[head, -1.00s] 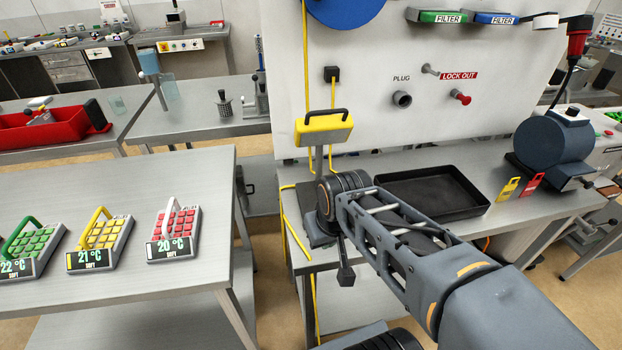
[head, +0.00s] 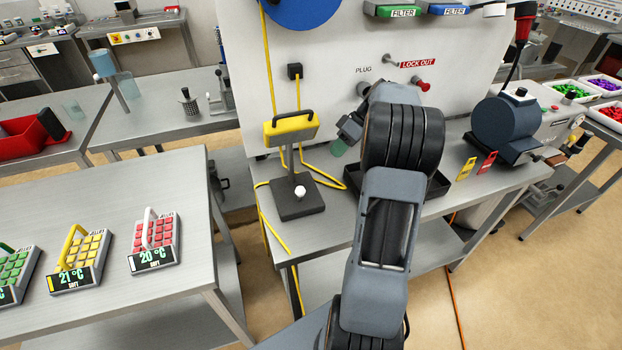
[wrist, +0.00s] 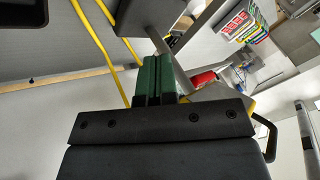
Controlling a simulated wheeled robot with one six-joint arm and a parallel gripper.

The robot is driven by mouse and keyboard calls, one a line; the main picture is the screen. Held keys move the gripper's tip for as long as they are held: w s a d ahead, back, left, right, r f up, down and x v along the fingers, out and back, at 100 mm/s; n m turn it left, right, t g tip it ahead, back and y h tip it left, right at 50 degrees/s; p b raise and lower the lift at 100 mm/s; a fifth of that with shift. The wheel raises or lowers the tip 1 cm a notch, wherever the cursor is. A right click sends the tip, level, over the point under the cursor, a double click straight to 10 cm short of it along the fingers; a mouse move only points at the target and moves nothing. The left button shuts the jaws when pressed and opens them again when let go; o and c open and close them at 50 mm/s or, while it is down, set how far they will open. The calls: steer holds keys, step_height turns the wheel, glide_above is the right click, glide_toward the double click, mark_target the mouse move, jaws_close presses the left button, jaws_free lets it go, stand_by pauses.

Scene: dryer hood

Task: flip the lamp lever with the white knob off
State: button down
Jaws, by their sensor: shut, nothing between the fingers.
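The yellow work lamp (head: 291,128) with a black handle stands on a post on a dark square base (head: 297,208). The white knob (head: 299,191) shows on top of that base, at the front of the post; the lever under it is too small to make out.
Yellow cable (head: 262,225) runs around the lamp base and over the table edge. A black tray (head: 438,185) lies right of the lamp, partly behind my arm. The board behind carries a red lock-out knob (head: 421,84). The table front (head: 325,235) is clear.

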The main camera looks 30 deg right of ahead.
mark_target(300, 195)
steer(key=p+x, duration=0.1)
steer(key=x, duration=0.2)
steer(key=s+a+x, duration=0.1)
steer(key=x, duration=0.3)
steer(key=r+p+x, duration=0.1)
steer(key=x, duration=0.2)
steer(key=shift+s+a+f+p, duration=0.1)
steer(key=shift+a+f+p, duration=0.2)
steer(key=shift+a, duration=0.3)
steer(key=shift+s+a+f, duration=0.15)
steer(key=shift+s+a, duration=0.1)
steer(key=shift+a, duration=0.35)
steer(key=shift+f, duration=0.1)
